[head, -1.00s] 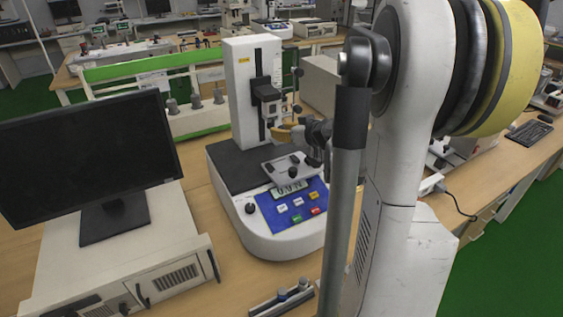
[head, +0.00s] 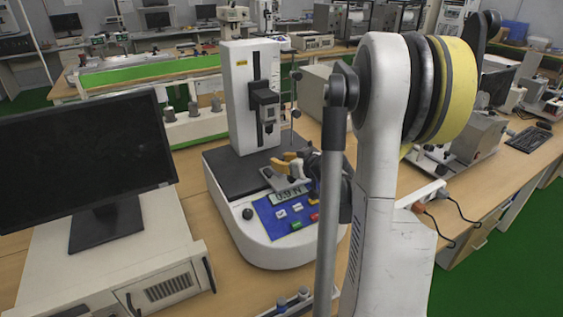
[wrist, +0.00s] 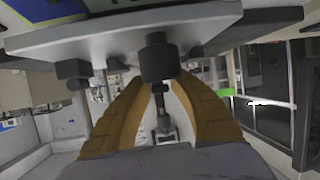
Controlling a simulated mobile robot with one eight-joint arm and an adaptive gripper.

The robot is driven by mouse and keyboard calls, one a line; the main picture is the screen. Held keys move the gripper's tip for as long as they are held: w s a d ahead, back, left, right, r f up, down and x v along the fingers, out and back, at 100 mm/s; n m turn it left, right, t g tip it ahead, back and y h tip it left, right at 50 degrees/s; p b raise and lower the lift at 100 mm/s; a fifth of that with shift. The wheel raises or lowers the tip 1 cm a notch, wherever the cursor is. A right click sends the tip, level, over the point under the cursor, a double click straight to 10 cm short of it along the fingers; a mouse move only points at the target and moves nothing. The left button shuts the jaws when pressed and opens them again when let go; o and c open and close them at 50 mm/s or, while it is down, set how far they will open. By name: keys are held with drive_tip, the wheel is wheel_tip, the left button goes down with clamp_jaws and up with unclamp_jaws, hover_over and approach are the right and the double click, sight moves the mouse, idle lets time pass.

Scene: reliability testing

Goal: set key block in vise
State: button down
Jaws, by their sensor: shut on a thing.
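My gripper (head: 282,165), with tan-orange fingers, is low over the front of the white test stand (head: 262,245). In the wrist view, my gripper (wrist: 158,88) is shut on a dark block (wrist: 158,58) between its fingertips. I cannot tell for certain that this is the key block. A pale plate with dark knobs (wrist: 72,70) spans the top of the wrist view, close to the fingertips. It seems to be the vise, mostly hidden behind my gripper in the head view. I cannot tell whether the dark block touches it.
A black monitor (head: 85,155) on a white case (head: 125,250) stands left of the stand. The stand's white column (head: 240,100) rises behind my gripper. Its blue button panel (head: 290,212) and display are in front. Small metal parts lie at the bench's front edge.

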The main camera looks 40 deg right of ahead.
drive_tip(key=c, duration=1.2)
unclamp_jaws()
drive_tip(key=shift+f, duration=0.15)
drive_tip(key=shift+r, duration=0.2)
drive_tip(key=p+v, duration=0.4)
drive_tip(key=v, duration=0.8)
drive_tip(key=w+a+r+g+y, duration=0.1)
drive_tip(key=w+a+g+y, duration=0.15)
drive_tip(key=a, duration=1.45)
drive_tip(key=s+a+r+g, duration=0.1)
drive_tip(key=s+a+g, duration=0.1)
drive_tip(key=s+a, duration=0.3)
drive_tip(key=s+a+r+n+g, duration=0.1)
drive_tip(key=s+a, duration=0.5)
drive_tip(key=a, duration=0.5)
drive_tip(key=shift+s+g+h+b, duration=0.3)
drive_tip(key=shift+g+h, duration=0.05)
drive_tip(key=shift+h, duration=0.1)
